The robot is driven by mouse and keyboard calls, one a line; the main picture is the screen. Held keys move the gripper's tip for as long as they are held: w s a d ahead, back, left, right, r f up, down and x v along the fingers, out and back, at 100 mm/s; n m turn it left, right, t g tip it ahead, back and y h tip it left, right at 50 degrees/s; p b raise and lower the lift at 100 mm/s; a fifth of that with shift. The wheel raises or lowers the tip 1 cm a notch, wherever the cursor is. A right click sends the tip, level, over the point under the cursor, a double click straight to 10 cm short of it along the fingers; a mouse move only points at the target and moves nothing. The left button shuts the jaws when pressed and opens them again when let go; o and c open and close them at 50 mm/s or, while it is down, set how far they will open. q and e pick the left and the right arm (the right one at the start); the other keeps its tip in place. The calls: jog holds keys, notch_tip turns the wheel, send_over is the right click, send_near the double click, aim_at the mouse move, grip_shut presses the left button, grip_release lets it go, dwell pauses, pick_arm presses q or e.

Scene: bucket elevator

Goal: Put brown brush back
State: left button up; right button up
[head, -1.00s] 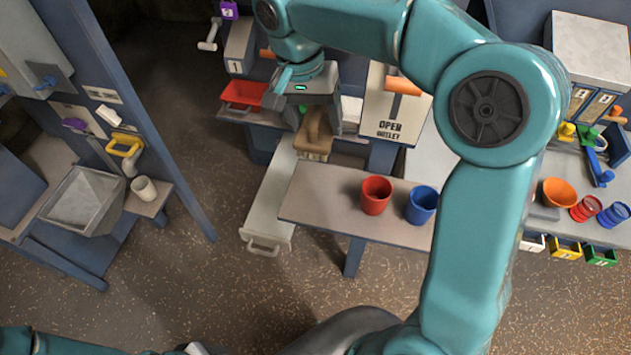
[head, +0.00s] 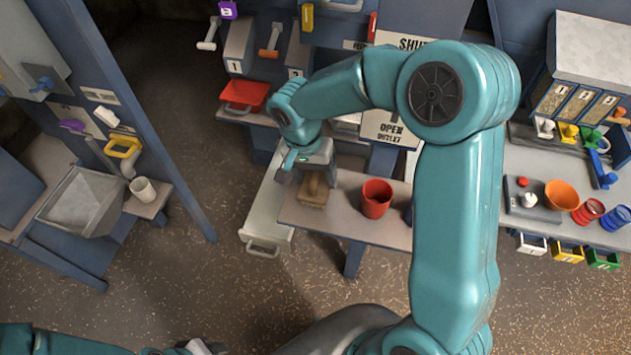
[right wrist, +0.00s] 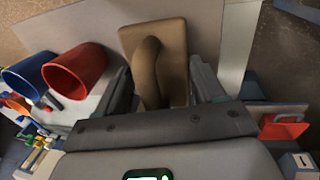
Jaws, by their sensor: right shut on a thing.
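The brown brush (head: 313,188) has a flat block and a curved handle. It is at the left end of the grey bench (head: 330,221), left of the red cup (head: 376,199). My right gripper (head: 307,176) is above it and shut on it. In the right wrist view the brush (right wrist: 152,66) is between the two fingers (right wrist: 163,92), with the grey bench top behind it. I cannot tell whether the brush touches the bench. My left gripper (head: 205,347) is only partly in view at the bottom edge, and its jaws cannot be made out.
A blue cup (right wrist: 27,78) stands beside the red cup, mostly hidden by my arm in the head view. A pale drawer with a handle (head: 263,246) sticks out left of the bench. A red tray (head: 245,96) is behind. A white cup (head: 143,189) stands on the left unit.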

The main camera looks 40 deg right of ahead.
notch_tip(320, 180, down, 3)
jog(key=shift+w+r, duration=0.1)
jog(key=shift+w, duration=0.05)
jog(key=shift+a+f, duration=0.1)
jog(key=shift+f, duration=0.15)
jog(key=shift+f, duration=0.2)
jog(key=o, duration=1)
jog(key=shift+r, duration=0.1)
